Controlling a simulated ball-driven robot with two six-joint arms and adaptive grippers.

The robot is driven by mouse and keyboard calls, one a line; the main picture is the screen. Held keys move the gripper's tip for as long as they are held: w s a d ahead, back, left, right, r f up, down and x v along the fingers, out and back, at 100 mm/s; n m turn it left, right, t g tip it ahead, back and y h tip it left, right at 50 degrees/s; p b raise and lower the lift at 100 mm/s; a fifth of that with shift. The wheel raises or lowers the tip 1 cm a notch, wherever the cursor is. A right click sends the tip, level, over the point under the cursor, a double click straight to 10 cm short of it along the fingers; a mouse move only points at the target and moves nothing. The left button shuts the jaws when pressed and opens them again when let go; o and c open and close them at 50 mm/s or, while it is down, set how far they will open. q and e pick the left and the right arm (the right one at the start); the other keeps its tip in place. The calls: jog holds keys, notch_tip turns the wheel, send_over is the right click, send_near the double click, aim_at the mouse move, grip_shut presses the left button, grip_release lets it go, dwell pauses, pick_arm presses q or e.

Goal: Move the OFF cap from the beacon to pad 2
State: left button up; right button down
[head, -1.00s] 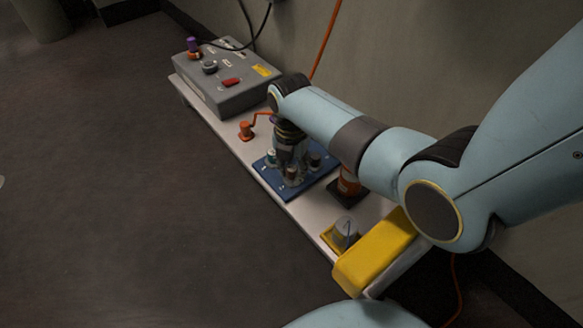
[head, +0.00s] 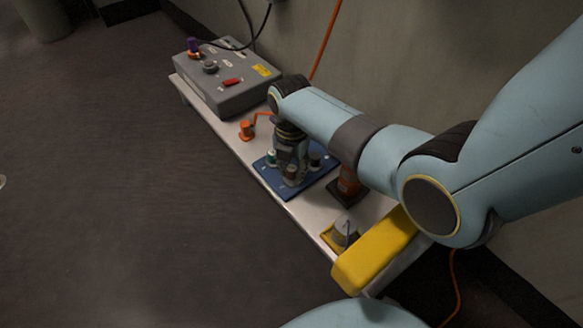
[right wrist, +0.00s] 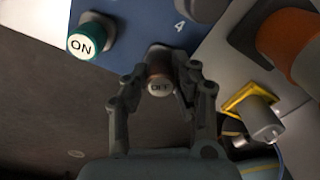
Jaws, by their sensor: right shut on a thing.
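The OFF cap (right wrist: 159,86) is a small brownish-red cap with a pale OFF label, facing the right wrist camera. My right gripper (right wrist: 160,92) is shut on it, one finger on each side. In the head view the right gripper (head: 289,160) points down over the blue board (head: 264,174), with the cap low between its fingers. Whether the cap touches the board I cannot tell. The board shows also in the right wrist view (right wrist: 137,18), with a printed 4; pad 2 is not legible. An orange cylinder (head: 348,184), possibly the beacon, stands on a dark base beside the board.
A green ON cap (right wrist: 88,40) stands on the board, left of the gripper. A grey control box (head: 225,92) and an orange crank (head: 247,129) lie farther up the white bench (head: 222,132). A grey cap on a yellow tray (head: 328,236) is near the front. A wall borders the right.

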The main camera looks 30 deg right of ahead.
dwell(0.7)
jog(key=shift+f, duration=0.4)
jog(key=shift+f, duration=0.1)
dwell(0.5)
jog(key=c, duration=1)
grip_release()
notch_tip(320, 180, up, 12)
